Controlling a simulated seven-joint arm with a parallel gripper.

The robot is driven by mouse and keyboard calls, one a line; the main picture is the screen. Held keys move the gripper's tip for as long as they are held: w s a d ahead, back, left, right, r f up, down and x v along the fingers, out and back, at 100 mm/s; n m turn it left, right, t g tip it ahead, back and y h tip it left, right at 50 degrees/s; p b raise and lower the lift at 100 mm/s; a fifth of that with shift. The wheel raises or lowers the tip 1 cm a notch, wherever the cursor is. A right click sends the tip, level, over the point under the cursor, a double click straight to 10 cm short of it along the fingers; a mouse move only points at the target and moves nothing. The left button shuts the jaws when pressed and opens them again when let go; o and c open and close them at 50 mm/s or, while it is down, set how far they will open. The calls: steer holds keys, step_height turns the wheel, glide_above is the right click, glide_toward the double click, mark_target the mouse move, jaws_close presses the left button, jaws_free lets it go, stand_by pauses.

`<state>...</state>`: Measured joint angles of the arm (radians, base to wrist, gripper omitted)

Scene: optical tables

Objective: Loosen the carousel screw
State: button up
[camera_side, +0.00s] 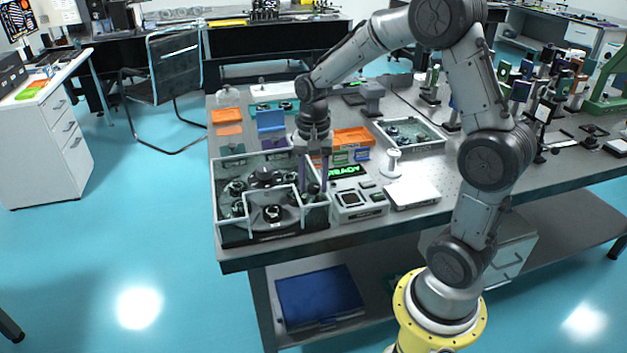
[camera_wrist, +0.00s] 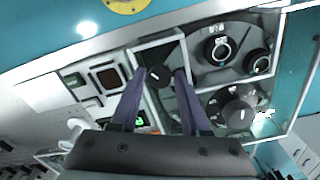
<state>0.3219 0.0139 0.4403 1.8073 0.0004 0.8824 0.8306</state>
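The carousel (camera_side: 266,178) sits in a clear-walled box (camera_side: 226,236) at the near left of the table in the side view. It carries several black round parts, and its central black knob shows in the wrist view (camera_wrist: 238,114). A small black knob with a white mark (camera_wrist: 157,76) stands in a separate corner compartment; it also shows in the side view (camera_side: 313,188). I cannot tell which knob is the carousel screw. My gripper (camera_side: 314,192) points down into that corner. Its two purple fingers (camera_wrist: 160,73) are apart, one on each side of the small knob, with gaps seemingly visible.
Clear box walls (camera_wrist: 160,44) stand close around the fingers. A control box with a screen (camera_side: 358,202) and a white plate (camera_side: 412,194) lie to the right. A white spool-like post (camera_side: 392,163) and orange bins (camera_side: 352,136) stand behind.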

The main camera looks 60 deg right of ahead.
mark_target(313, 186)
steer(key=shift+o, duration=1.1)
steer(key=shift+r, duration=0.1)
step_height(313, 186, up, 14)
